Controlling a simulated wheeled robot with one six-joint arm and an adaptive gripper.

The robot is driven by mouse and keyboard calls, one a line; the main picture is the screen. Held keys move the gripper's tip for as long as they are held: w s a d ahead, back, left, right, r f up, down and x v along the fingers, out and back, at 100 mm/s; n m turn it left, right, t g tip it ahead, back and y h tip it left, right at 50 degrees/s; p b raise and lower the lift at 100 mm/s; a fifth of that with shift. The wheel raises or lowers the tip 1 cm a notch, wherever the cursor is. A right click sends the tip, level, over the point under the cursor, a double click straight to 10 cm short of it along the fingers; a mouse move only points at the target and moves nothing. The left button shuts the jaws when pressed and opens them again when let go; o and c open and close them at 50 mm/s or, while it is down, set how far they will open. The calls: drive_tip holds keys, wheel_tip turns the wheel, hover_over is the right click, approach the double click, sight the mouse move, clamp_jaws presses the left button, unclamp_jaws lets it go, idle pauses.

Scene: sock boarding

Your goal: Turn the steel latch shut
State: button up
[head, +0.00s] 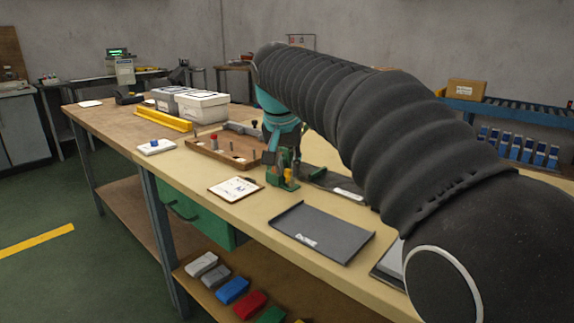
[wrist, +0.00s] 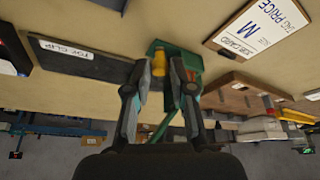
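A green fixture (head: 282,181) with an upright yellow part (head: 289,174) stands on the workbench, just below my gripper (head: 283,155) in the head view. The green fixture (wrist: 183,56) and the yellow part (wrist: 158,63) also show in the wrist view, beyond and between the fingers. My gripper (wrist: 158,88) has its two fingers spread, with a visible gap between them. A thin green bar (wrist: 166,124) shows in that gap. I cannot make out the steel latch; the fingers may hide it. Contact between the fingers and the fixture is unclear.
A dark strip labelled "TOP CLIP" (wrist: 72,58) lies beside the fixture. A clipboard with an "M" card (head: 235,189) and a dark tray (head: 321,231) lie nearer the front edge. A wooden peg board (head: 243,160) and grey boxes (head: 202,106) stand farther left.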

clamp_jaws()
drive_tip(key=shift+d+n+y+p, duration=0.4)
drive_tip(key=shift+d+n+y, duration=0.15)
drive_tip(key=shift+n, duration=0.65)
drive_tip(key=d+n+y, duration=0.1)
drive_tip(key=n, duration=0.1)
drive_tip(key=shift+d+n, duration=0.1)
drive_tip(key=shift+n, duration=0.3)
drive_tip(key=n, duration=0.1)
drive_tip(key=d+n+y, duration=0.1)
drive_tip(key=n, duration=0.2)
drive_tip(key=shift+w+d+y+p, duration=0.25)
drive_tip(key=shift+w+p, duration=0.05)
drive_tip(key=shift+w, duration=0.05)
drive_tip(key=shift+w+d+n+g+y, duration=0.15)
drive_tip(key=shift+d+n+g+y, duration=0.1)
drive_tip(key=shift+n, duration=0.45)
drive_tip(key=shift+w+d+n+g+y, duration=0.15)
drive_tip(key=shift+n+g, duration=0.1)
drive_tip(key=shift+n, duration=0.45)
